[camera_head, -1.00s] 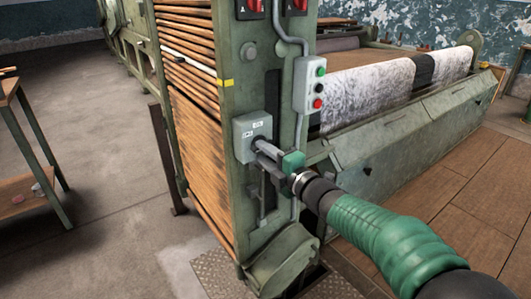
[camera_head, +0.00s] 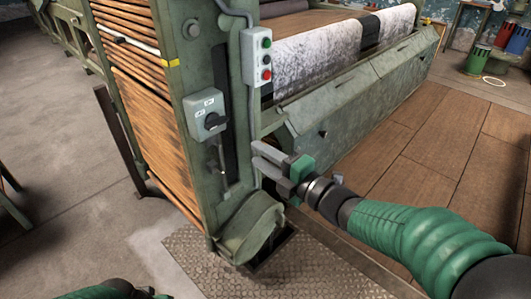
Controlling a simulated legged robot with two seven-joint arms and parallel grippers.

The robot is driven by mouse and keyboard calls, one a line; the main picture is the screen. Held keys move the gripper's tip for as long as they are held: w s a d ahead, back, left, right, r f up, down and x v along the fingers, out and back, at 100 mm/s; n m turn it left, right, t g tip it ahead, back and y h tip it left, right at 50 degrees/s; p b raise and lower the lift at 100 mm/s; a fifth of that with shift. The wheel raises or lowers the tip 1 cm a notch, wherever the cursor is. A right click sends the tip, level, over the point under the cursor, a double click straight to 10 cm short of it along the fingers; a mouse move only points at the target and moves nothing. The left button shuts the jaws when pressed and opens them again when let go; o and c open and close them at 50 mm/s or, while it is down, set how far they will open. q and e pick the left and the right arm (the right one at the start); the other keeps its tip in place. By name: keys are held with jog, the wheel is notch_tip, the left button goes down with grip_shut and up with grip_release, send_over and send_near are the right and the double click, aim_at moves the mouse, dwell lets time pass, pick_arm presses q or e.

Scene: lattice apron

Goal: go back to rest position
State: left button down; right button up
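My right gripper (camera_head: 260,157) reaches in from the lower right, in front of the green machine's post. Its two grey fingers point left with a gap between them, and nothing shows between them. It is apart from the grey switch box (camera_head: 204,102), which sits up and to the left of it. The box's black rotary knob (camera_head: 211,121) is uncovered. Of my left arm, only a green sleeve and a dark wrist part (camera_head: 120,287) show at the bottom left edge; its fingers are cut off by the frame.
The green machine post (camera_head: 205,60) carries a button box (camera_head: 257,56) above my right gripper. A wooden slatted side (camera_head: 145,110) is to its left. A long green trough (camera_head: 350,100) runs behind my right arm. A metal tread plate (camera_head: 215,265) lies below.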

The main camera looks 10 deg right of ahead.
jog(key=shift+s+d, duration=0.35)
jog(key=shift+s, duration=0.2)
jog(key=s+d+f+m+g+h, duration=0.1)
jog(key=d+f+m+g+h, duration=0.1)
jog(key=d+f+m+h, duration=0.45)
jog(key=s+d+f+m+g+h, duration=0.2)
jog(key=d+f+m+h, duration=0.15)
jog(key=f+m, duration=0.55)
jog(key=s+f+m+g, duration=0.85)
jog(key=s+f, duration=0.25)
jog(key=s, duration=0.5)
notch_tip(320, 180, up, 34)
jog(key=m+p, duration=0.1)
jog(key=p, duration=3.3)
jog(key=shift+s+d+h, duration=0.15)
jog(key=shift+s+h, duration=0.15)
jog(key=shift+s, duration=0.05)
